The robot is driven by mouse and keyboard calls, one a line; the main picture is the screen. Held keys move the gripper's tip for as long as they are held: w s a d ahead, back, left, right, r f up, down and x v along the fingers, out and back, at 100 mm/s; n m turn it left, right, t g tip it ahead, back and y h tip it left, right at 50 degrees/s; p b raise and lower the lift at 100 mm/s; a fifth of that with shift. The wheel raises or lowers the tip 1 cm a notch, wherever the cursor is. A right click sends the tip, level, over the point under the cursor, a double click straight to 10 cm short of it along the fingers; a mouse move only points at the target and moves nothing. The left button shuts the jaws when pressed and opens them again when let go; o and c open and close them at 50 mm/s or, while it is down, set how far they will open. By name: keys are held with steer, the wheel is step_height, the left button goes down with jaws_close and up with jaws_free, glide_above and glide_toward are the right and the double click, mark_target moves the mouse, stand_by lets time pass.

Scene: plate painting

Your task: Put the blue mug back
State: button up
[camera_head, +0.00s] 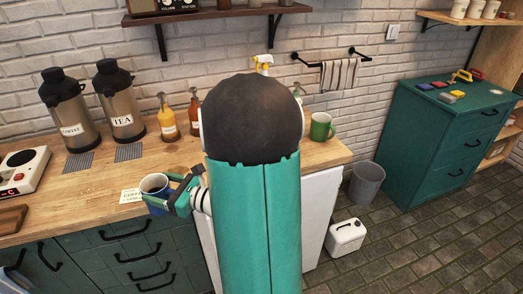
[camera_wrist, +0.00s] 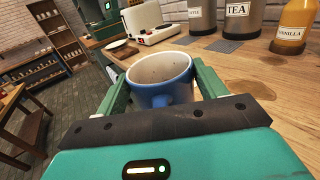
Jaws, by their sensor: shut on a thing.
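The blue mug (camera_head: 155,185) is upright at the front edge of the wooden counter, at the left in the head view. In the wrist view the mug (camera_wrist: 160,78) shows a white inside and sits between the two green fingers. My gripper (camera_head: 168,193) is shut on the mug, one finger on each side, and it also shows in the wrist view (camera_wrist: 160,95). I cannot tell whether the mug's base touches the counter. A green mug (camera_head: 321,127) stands on the counter at the right.
Coffee and tea dispensers (camera_head: 122,105) and syrup bottles (camera_head: 167,118) stand at the back of the counter (camera_head: 60,215). A white device (camera_head: 22,168) is at the left. A small card (camera_head: 131,196) lies beside the mug. A grey bin (camera_head: 367,183) and white canister (camera_head: 344,236) are on the floor.

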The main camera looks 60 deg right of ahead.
steer(key=w+a+f+n+g+y, duration=0.1)
steer(key=w+a+f, duration=0.3)
steer(key=a+f, duration=0.5)
steer(key=w+a+f+n+y, duration=0.2)
steer(key=w+a+f+y, duration=0.1)
steer(key=a+f, duration=0.5)
steer(key=shift+w+a+f+g, duration=0.4)
steer(key=shift+w+a, duration=0.3)
steer(key=shift+a, duration=0.4)
